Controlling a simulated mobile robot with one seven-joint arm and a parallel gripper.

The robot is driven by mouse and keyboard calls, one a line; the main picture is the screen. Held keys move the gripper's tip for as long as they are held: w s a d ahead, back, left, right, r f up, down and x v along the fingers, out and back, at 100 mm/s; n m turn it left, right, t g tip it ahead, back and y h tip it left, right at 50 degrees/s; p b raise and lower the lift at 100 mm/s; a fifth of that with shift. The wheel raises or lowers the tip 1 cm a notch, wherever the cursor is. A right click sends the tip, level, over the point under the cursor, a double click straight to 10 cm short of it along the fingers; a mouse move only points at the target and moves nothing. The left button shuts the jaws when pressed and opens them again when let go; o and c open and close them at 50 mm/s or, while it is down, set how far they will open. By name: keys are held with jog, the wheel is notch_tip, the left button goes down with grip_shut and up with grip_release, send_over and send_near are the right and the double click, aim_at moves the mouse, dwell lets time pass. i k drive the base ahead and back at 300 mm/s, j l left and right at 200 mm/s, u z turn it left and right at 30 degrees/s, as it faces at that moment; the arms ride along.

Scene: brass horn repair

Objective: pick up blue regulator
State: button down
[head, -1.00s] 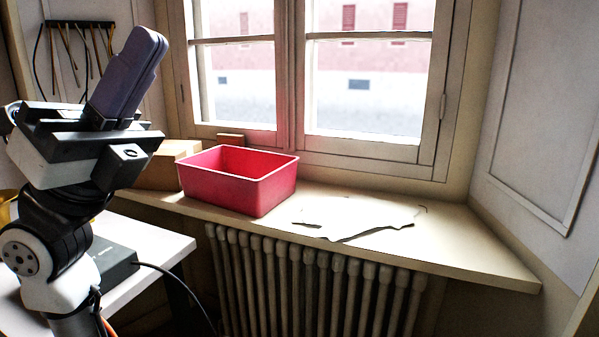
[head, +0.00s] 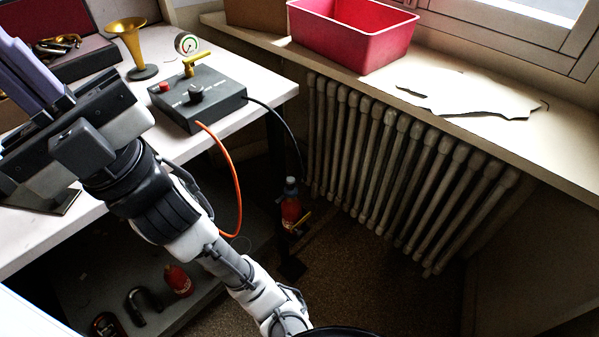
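I see no thing that is clearly a blue regulator. My gripper (head: 25,75) is at the upper left, over the white workbench (head: 250,75). Its purple-blue fingers run off the left edge, so their tips are hidden and I cannot tell if they are open or shut. A round gauge (head: 187,43) with a green and red rim stands on the bench behind a dark grey control box (head: 197,97). The box has a red button, a black knob and a brass fitting (head: 196,64) on top.
A brass horn (head: 130,45) stands left of the box. An orange hose (head: 236,190) hangs off the bench. A red-orange bottle (head: 291,207) stands below. A low shelf holds several items, including a red one (head: 178,281). A red bin (head: 350,35) sits on the sill above a radiator (head: 390,170).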

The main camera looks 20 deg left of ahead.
aim_at(291, 190)
jog(key=i+j+z, duration=0.4)
jog(key=k+j+z, duration=0.2)
jog(key=z, duration=0.15)
jog(key=i+u, duration=0.15)
jog(key=i+j, duration=0.05)
jog(key=i, duration=0.05)
